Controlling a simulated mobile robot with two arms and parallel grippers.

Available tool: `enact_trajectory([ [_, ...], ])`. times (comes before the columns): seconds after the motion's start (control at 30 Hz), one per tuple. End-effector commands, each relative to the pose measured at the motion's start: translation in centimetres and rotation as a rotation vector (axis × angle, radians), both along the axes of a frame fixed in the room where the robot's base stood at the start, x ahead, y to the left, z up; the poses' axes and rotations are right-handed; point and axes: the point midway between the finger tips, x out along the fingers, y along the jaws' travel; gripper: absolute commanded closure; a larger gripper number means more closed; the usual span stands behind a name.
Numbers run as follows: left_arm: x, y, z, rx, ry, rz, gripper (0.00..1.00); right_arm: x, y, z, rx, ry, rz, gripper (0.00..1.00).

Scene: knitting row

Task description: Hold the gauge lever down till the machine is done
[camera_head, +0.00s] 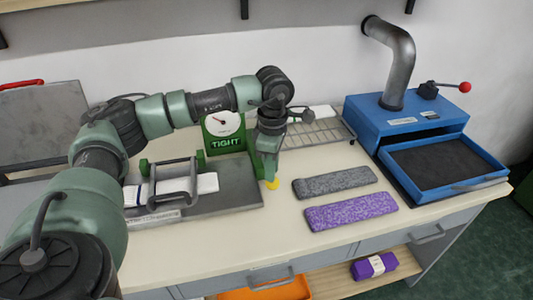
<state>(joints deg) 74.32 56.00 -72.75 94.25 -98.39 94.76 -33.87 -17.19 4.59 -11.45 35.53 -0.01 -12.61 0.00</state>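The gauge is a green stand with a white round dial (222,123) and a green plate reading TIGHT (227,143). It stands at the back of a grey plate (230,190) on the worktop. The needle tilts to the upper left. A white strip (207,183) lies on the plate under a grey frame with green posts. A yellow knob (272,184), seemingly the lever's end, shows at the plate's right edge. My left gripper (268,172) points down right over the knob; its fingers look together, and contact is partly hidden. My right gripper is out of view.
A grey swatch (335,182) and a purple swatch (350,209) lie right of the gauge. A wire rack (315,133) is behind. A blue machine (408,118) with a pipe, red-knobbed lever and open tray (480,158) stands at right. The front worktop is clear.

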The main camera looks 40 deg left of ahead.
Motion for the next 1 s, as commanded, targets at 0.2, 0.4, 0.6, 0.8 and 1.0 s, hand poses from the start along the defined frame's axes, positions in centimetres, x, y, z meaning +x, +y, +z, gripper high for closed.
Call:
enact_trajectory([
  [0.2,0.0,-0.1,2.1,-0.002,-0.002,-0.001,0.8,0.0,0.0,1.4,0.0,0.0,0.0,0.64],
  [0.4,0.0,-0.1,3.6,-0.001,0.0,-0.001,0.8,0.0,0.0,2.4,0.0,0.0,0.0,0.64],
  [0.6,0.0,-0.1,5.3,-0.001,0.0,-0.001,0.8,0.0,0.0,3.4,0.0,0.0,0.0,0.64],
  [0.8,0.0,-0.1,6.9,-0.001,0.0,-0.001,0.8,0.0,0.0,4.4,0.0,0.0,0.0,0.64],
  [1.0,0.0,-0.1,8.5,-0.001,-0.001,-0.001,0.8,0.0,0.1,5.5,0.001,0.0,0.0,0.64],
])
